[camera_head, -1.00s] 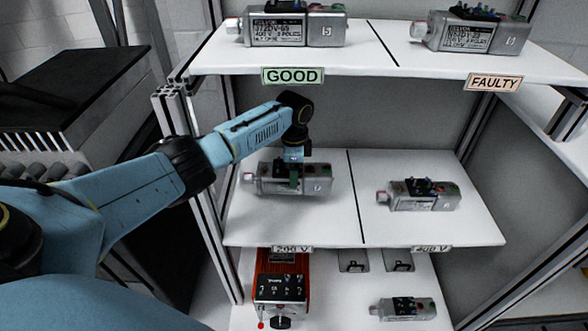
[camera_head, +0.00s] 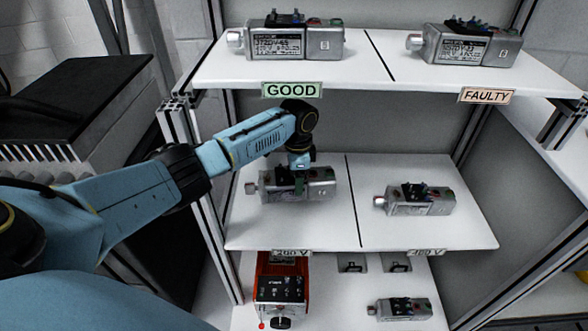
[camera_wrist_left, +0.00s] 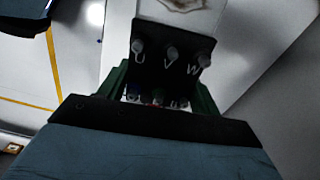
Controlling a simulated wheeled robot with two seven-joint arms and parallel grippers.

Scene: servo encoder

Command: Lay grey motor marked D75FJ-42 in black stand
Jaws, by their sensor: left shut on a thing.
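My left gripper (camera_head: 299,182) reaches down from above and is shut on a grey motor (camera_head: 320,188) at the left half of the middle shelf. The motor lies lengthwise with its shaft end to the left; I cannot tell whether it touches the shelf. Its marking is too blurred to read. In the left wrist view, green fingers flank its black terminal block (camera_wrist_left: 170,52) lettered U, V, W. Small dark-framed pieces (camera_head: 352,263) stand at the back of the bottom shelf; I cannot tell whether one is the black stand. My right gripper is not in view.
Another grey motor (camera_head: 416,200) lies on the middle shelf's right half. Motors sit on the top shelf above GOOD (camera_head: 291,90) and FAULTY (camera_head: 486,96) labels. The bottom shelf holds a red device (camera_head: 281,283) and a small motor (camera_head: 402,309). Posts and shelf edges border the arm.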

